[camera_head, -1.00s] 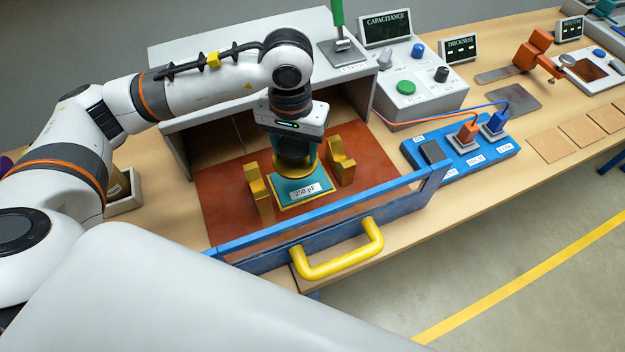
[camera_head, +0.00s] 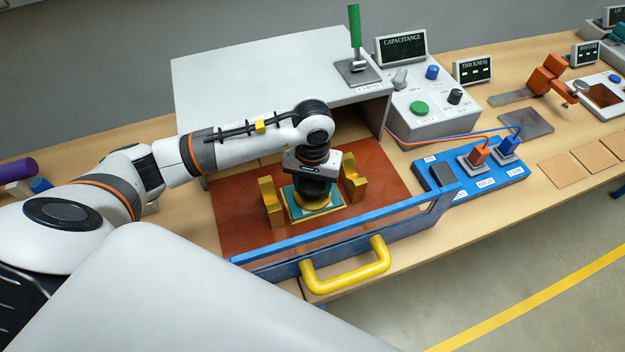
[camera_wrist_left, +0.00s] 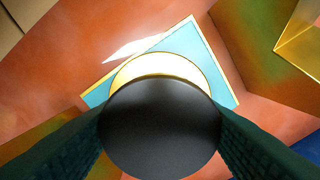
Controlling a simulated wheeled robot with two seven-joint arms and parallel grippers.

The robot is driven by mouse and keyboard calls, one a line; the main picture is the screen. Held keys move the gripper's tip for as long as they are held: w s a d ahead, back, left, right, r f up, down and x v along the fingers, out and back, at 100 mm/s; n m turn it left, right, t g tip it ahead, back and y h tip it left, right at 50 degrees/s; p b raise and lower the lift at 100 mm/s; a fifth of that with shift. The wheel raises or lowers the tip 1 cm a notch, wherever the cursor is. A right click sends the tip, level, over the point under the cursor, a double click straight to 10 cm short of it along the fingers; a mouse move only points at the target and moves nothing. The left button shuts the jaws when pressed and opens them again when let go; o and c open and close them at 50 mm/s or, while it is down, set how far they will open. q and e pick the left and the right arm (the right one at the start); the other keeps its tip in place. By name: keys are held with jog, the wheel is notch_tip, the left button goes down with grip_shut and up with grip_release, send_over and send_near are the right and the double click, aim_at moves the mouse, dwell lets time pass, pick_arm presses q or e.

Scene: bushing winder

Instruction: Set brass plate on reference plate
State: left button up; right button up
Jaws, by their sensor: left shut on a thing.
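My left gripper (camera_head: 318,180) is shut on the black knob (camera_wrist_left: 160,128) of the round brass plate, one dark finger on each side. The brass plate (camera_head: 318,206) shows as a yellow rim under the knob; in the left wrist view its edge (camera_wrist_left: 160,62) is above the knob. Below it lies a square teal plate with a brass border (camera_head: 297,207), which appears to be the reference plate; its corner also shows in the left wrist view (camera_wrist_left: 182,38). The disc overlaps the square, but I cannot tell if they touch. My right gripper is out of view.
Brass blocks stand left (camera_head: 270,202) and right (camera_head: 353,178) of the square plate on a red-brown mat (camera_head: 235,225). A blue-framed panel with a yellow handle (camera_head: 345,277) borders the front. A grey housing (camera_head: 270,75) stands behind. A blue socket board (camera_head: 470,185) is at right.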

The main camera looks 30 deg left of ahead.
aim_at(313, 182)
pick_arm(q)
jog(key=shift+f+b, duration=0.15)
jog(key=shift+b, duration=0.15)
jog(key=o, duration=1.3)
jog(key=shift+r+p, duration=0.25)
jog(key=shift+p, duration=0.1)
jog(key=shift+w+r+b, duration=0.1)
jog(key=shift+r+b, duration=0.15)
jog(key=shift+b, duration=0.05)
notch_tip(313, 182, up, 11)
jog(key=b, duration=0.3)
jog(key=shift+r, duration=0.2)
